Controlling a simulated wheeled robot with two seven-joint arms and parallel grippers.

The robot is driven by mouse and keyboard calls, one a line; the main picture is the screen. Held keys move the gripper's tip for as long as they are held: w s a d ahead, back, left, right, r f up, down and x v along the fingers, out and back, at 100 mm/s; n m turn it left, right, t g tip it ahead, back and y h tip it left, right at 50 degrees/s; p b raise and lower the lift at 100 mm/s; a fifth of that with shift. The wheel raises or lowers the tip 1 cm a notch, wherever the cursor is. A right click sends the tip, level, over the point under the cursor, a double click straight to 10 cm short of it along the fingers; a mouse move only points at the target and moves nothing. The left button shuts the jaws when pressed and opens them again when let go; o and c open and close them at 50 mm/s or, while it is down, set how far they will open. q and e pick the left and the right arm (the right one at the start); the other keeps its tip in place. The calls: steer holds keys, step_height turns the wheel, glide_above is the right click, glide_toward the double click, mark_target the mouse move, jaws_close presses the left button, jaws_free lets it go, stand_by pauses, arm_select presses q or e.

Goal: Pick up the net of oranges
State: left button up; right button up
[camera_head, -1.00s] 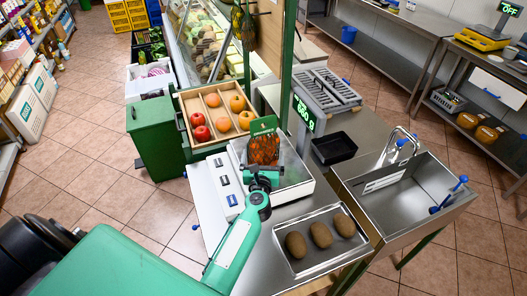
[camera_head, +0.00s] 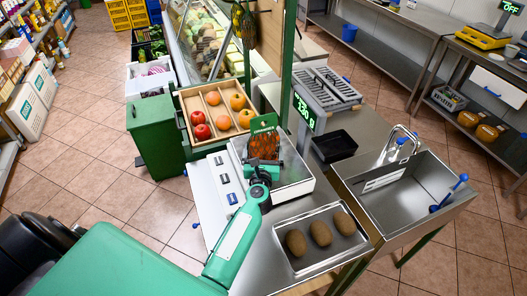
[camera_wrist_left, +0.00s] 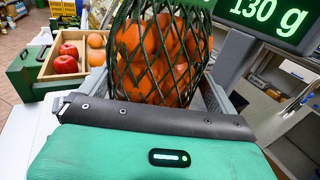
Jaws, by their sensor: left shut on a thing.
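The net of oranges (camera_head: 264,148) is a dark green mesh bag of orange fruit with a green label at its top. It is upright over the metal plate of the scale (camera_head: 297,184). I cannot tell whether its bottom touches the plate. My left gripper (camera_head: 263,167) is shut on the net from the near side. In the left wrist view the net (camera_wrist_left: 160,62) fills the middle, right beyond the dark gripper edge, which hides its lower part. My right gripper is in neither view.
A wooden crate (camera_head: 184,122) of apples and oranges stands behind left. A scale display (camera_wrist_left: 268,15) shows a weight in grams. A tray (camera_head: 301,264) with three brown fruits lies in front right. A black tray (camera_head: 334,146) and a sink (camera_head: 413,189) are to the right.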

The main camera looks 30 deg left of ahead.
mark_target(264, 129)
arm_select(q)
step_height(264, 129, up, 9)
steer(key=p, duration=0.4)
steer(key=shift+r, duration=0.15)
step_height(264, 129, up, 11)
steer(key=shift+p, duration=0.4)
